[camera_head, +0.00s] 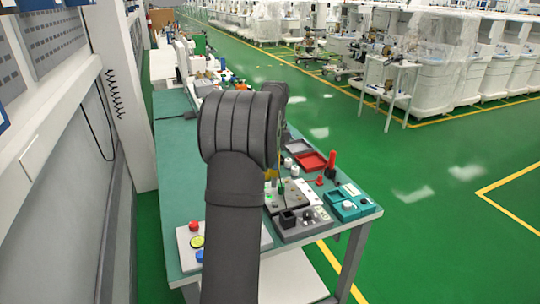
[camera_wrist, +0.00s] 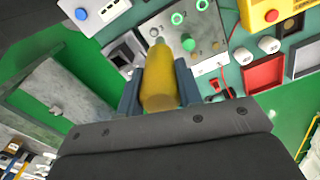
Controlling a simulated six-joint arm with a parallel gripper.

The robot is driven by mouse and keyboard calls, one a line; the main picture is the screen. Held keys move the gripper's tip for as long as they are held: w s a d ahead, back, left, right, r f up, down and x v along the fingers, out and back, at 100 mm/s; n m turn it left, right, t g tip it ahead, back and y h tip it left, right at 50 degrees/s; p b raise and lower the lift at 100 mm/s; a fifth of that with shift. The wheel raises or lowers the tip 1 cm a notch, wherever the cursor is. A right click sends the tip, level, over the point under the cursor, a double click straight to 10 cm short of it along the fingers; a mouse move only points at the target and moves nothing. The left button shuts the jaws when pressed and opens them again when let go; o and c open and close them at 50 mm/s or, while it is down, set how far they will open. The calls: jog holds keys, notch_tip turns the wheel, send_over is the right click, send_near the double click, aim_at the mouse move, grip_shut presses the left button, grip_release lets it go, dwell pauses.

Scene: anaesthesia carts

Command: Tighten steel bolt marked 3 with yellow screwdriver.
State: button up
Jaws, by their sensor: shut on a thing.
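My gripper (camera_wrist: 158,78) is shut on the yellow screwdriver (camera_wrist: 161,92), with a finger on each side of its handle. The screwdriver points away from the wrist toward a grey metal panel (camera_wrist: 208,48). The panel carries several round, green-ringed fittings, one (camera_wrist: 188,44) close to the screwdriver's front end. In the head view the panel (camera_head: 293,193) lies on the bench, and my arm hides the gripper and most of the screwdriver.
The green-topped bench (camera_head: 177,150) holds a red tray (camera_head: 311,162), a teal box (camera_head: 350,203) and a grey block with a black socket (camera_head: 302,226). A light board with coloured buttons (camera_head: 196,241) lies at the near left. Open green floor is to the right.

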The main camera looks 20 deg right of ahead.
jog(key=shift+s+r, duration=0.15)
jog(key=shift+s, duration=0.55)
jog(key=shift+f, duration=3.3)
jog(key=shift+f, duration=0.3)
jog(key=shift+r, duration=3.05)
